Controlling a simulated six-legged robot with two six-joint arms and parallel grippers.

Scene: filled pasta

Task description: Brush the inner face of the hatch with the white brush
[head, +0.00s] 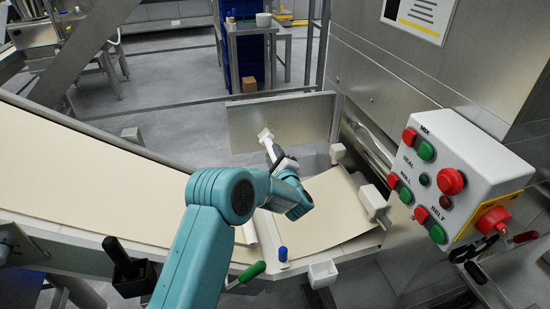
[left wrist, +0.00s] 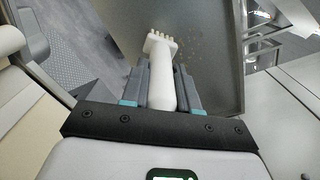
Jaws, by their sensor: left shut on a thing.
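The hatch (head: 300,122) is an open flat grey metal panel beyond the belt. In the left wrist view the hatch (left wrist: 217,60) fills the upper middle, and its face carries small pale specks. My left gripper (head: 272,152) is shut on the handle of the white brush (head: 265,136). In the left wrist view the fingers (left wrist: 162,82) flank the brush (left wrist: 160,50), its bristle end pointing away from me. The brush head overlaps the hatch face near its lower left; I cannot tell whether the bristles touch it. My right gripper is not in view.
A cream conveyor belt (head: 90,172) curves below the hatch. A control box (head: 455,165) with red and green buttons is on the machine at right.

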